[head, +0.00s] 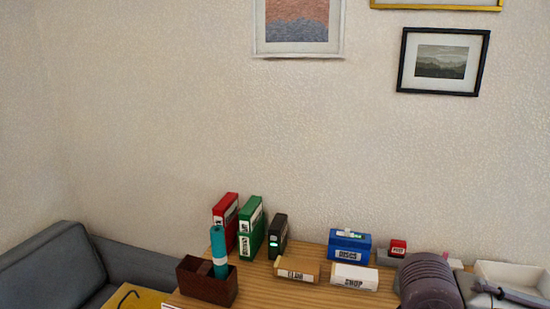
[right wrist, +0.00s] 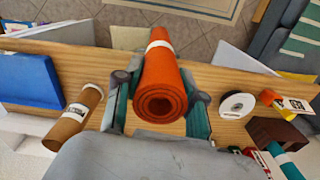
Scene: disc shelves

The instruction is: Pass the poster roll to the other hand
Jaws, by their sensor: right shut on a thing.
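The poster roll appears to be the orange roll (right wrist: 158,62) with a white band in the right wrist view; its open spiral end faces the camera. My right gripper (right wrist: 158,92) is shut on it, with a finger on each side. Below it in that view is the wooden surface (right wrist: 75,52); I cannot tell whether the roll touches it. The roll is not visible in the head view, where a grey-purple part of my right arm shows at the lower right. My left gripper is in neither view.
A brown roll (right wrist: 72,118) and a blue box (right wrist: 28,80) lie left of my gripper; a white spool (right wrist: 237,104) lies right. In the head view, red (head: 225,215), green (head: 251,222) and black (head: 277,236) boxes stand behind a brown holder (head: 205,287) with a teal roll (head: 218,245).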

